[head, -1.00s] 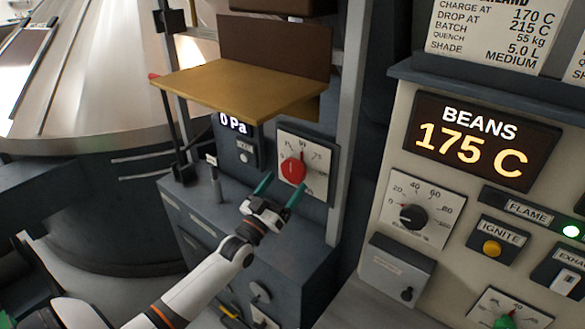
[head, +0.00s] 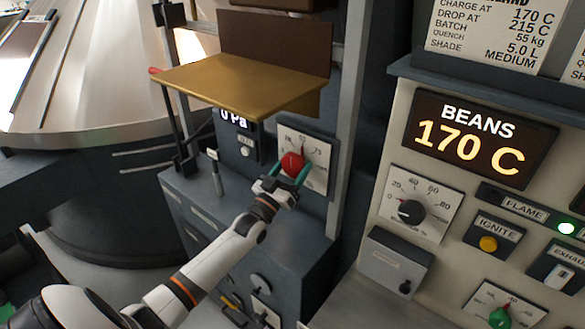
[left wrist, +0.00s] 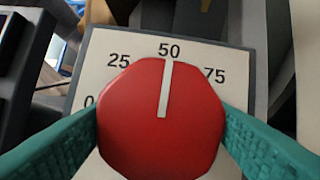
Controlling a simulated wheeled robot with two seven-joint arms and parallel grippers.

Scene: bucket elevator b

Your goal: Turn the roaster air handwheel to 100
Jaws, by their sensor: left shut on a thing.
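The red handwheel (head: 292,164) sits on a white dial plate (head: 318,180) on the grey cabinet. In the left wrist view the handwheel (left wrist: 160,125) fills the middle, and its white pointer line stands nearly upright at 50. The marks 0, 25, 50 and 75 show around it; a 100 mark is hidden. My left gripper (head: 288,172) is shut on the handwheel, one teal finger on each side of it. My right gripper is in neither view.
A brass shelf (head: 240,85) juts out above the dial, and a grey post (head: 350,110) stands right of it. A small lever (head: 215,172) stands to the left.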

